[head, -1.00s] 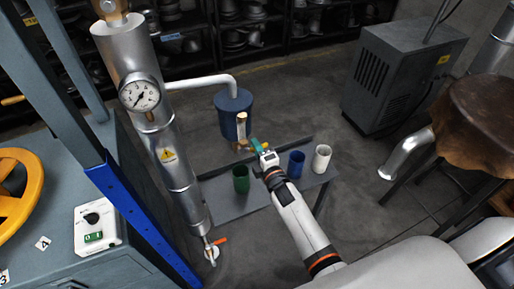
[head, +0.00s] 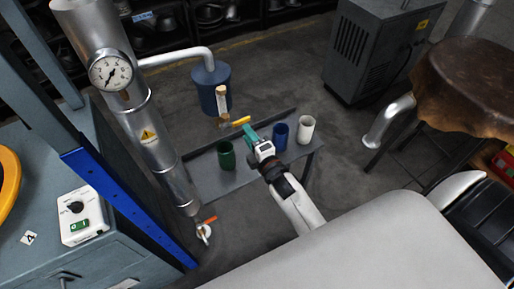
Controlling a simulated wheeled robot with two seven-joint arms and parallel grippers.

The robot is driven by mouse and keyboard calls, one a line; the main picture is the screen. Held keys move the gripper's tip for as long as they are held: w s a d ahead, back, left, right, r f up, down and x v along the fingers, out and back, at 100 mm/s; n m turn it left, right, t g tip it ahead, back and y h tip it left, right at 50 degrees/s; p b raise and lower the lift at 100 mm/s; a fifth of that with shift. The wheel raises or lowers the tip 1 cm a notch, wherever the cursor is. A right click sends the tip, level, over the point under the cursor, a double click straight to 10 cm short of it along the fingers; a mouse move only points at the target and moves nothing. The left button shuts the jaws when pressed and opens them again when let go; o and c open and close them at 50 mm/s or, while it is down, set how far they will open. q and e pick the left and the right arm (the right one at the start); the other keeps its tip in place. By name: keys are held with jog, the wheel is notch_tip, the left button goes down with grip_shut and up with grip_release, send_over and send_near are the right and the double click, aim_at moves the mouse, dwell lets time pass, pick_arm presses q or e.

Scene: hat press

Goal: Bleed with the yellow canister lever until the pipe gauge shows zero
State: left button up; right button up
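The blue canister (head: 211,78) stands behind a low grey bench, with a sight tube (head: 221,100) on its front. Its yellow lever (head: 241,121) sticks out to the right below the tube. My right gripper (head: 249,132), with teal fingers, is at the lever's right end. I cannot tell whether it touches the lever or how far its fingers are apart. The round pipe gauge (head: 111,71) is on the silver pipe (head: 147,125) at left; its dark needle shows, but its reading is too small to tell. My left gripper is out of view.
The bench (head: 208,185) holds a green cup (head: 226,155), a blue cup (head: 280,136) and a white cup (head: 305,129). An orange-handled valve (head: 205,228) is at the pipe's foot. A control box (head: 80,215) sits at left. A grey cabinet (head: 375,50) stands behind.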

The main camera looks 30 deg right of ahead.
jog(key=s+b, duration=0.1)
jog(key=s, duration=0.4)
jog(key=shift+s+d, duration=0.1)
jog(key=shift+s, duration=0.2)
jog(key=s+a+f+m+g, duration=0.1)
jog(key=s+f+m+g, duration=0.25)
jog(key=f, duration=0.65)
jog(key=s+f+m+g, duration=0.2)
jog(key=s+f, duration=0.3)
jog(key=f, duration=0.5)
jog(key=s+a+f+m+g, duration=0.1)
jog(key=s+f+m+g, duration=0.25)
jog(key=f, duration=0.55)
jog(key=s+d+f+m+g, duration=0.1)
jog(key=s+f+m+g, duration=0.1)
jog(key=s+f, duration=0.3)
jog(key=s+d+f+m+g, duration=0.1)
jog(key=s+f, duration=0.4)
jog(key=s, duration=0.8)
jog(key=s+f+m+g, duration=0.4)
jog(key=s+f+g, duration=0.1)
jog(key=s, duration=0.4)
jog(key=shift+d+h, duration=0.3)
jog(key=shift+d, duration=0.1)
jog(key=shift+w, duration=0.1)
